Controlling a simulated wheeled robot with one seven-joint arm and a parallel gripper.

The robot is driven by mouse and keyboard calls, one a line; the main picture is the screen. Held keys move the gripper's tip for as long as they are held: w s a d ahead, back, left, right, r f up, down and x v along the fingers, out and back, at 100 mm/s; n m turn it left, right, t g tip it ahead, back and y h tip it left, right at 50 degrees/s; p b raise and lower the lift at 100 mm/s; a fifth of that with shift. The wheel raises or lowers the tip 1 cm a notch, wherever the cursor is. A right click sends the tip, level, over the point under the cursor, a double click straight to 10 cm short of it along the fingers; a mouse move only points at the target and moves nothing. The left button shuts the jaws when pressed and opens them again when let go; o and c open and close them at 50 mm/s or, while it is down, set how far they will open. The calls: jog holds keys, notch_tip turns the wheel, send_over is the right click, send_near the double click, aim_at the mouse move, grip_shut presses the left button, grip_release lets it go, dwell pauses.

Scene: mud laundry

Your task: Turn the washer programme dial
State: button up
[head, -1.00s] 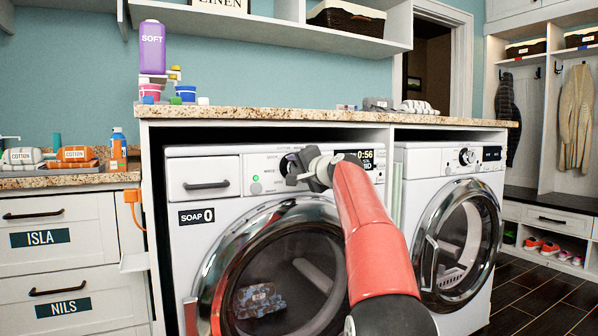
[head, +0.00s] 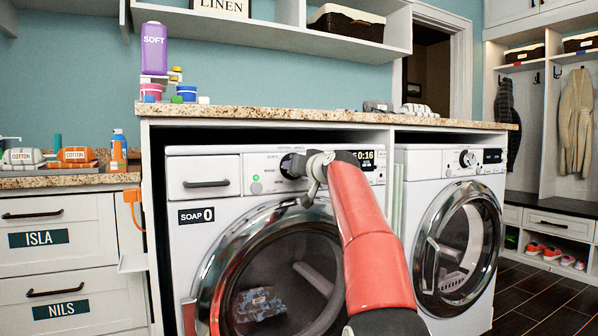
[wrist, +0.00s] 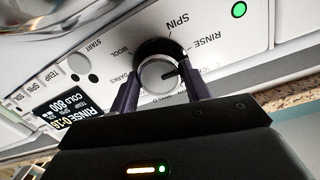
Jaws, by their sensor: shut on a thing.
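The washer (head: 182,245) is the white left machine under the counter, its round door closed. Its programme dial (wrist: 158,76) is a silver knob with a dark surround; labels such as SPIN, RINSE and WOOL ring it in the wrist view. The display (wrist: 62,112) reads RINSE 0:16, COLD, 800. My gripper (wrist: 159,72) has one finger on each side of the knob and is shut on it. In the head view my gripper (head: 298,166) covers most of the dial.
A second white machine (head: 408,170) stands to the right. The granite counter (head: 250,113) runs above both. The soap drawer (head: 203,172) and a lit green light (wrist: 239,9) are beside the dial.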

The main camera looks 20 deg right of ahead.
jog(key=shift+f+n, duration=0.25)
jog(key=shift+n, duration=0.75)
jog(key=o, duration=1)
jog(key=shift+r, duration=0.1)
jog(key=s+b, duration=0.2)
jog(key=s, duration=0.5)
jog(key=shift+s+r, duration=0.25)
jog(key=shift+s, duration=0.1)
